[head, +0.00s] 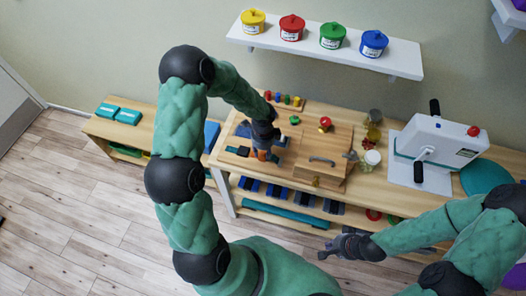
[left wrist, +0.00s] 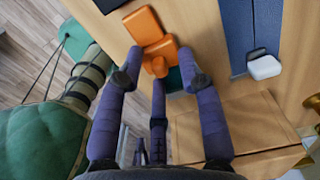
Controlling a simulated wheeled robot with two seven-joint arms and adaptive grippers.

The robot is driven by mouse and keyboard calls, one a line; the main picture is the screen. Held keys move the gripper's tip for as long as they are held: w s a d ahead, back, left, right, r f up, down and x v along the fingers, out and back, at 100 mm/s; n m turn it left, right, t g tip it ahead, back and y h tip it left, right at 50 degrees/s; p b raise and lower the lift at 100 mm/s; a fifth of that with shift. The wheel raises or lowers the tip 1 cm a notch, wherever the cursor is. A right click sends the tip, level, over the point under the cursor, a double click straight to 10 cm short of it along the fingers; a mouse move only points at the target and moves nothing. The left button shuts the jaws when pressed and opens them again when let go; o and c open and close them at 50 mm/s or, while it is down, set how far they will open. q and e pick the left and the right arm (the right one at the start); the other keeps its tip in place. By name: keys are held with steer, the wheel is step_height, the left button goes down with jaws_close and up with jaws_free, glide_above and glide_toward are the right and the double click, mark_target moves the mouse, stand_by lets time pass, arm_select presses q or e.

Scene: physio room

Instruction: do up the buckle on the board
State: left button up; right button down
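The wooden board (head: 312,133) lies on the bench and carries several fasteners. The orange buckle (left wrist: 143,27) shows near the top of the left wrist view, with a second orange part (left wrist: 160,52) close to it. I cannot tell whether they are joined. A dark teal strap (left wrist: 174,80) shows below them. My left gripper (head: 262,148) is over the board's left part; in the left wrist view its fingers (left wrist: 160,82) are spread, with the lower orange part between and beyond the tips. I see nothing gripped. My right gripper (head: 335,246) is open and empty in front of the bench.
A blue strap with a white-grey catch (left wrist: 264,67) lies right of the buckle. A metal handle (head: 322,160) and brass latch (head: 316,181) sit on the board. Jars (head: 373,157) and a white crank machine (head: 434,151) stand to the right. Pots line the shelf (head: 330,48) above.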

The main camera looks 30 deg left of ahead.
mark_target(252, 153)
arm_select(q)
jaws_close()
steer(key=shift+s+a+r+p, duration=0.15)
steer(key=shift+a+p, duration=0.1)
steer(key=shift+a, duration=0.5)
steer(key=shift+s+a+f+p, duration=0.1)
steer(key=shift+s+a+p, duration=0.1)
steer(key=shift+a, duration=0.6)
steer(key=shift+s+a+r+p, duration=0.1)
steer(key=shift+a+p, duration=0.15)
steer(key=shift+a, duration=0.5)
steer(key=shift+w, duration=0.1)
steer(key=shift+c, duration=0.8)
jaws_free()
steer(key=shift+o, duration=0.8)
steer(key=shift+a, duration=0.1)
step_height(252, 153, up, 12)
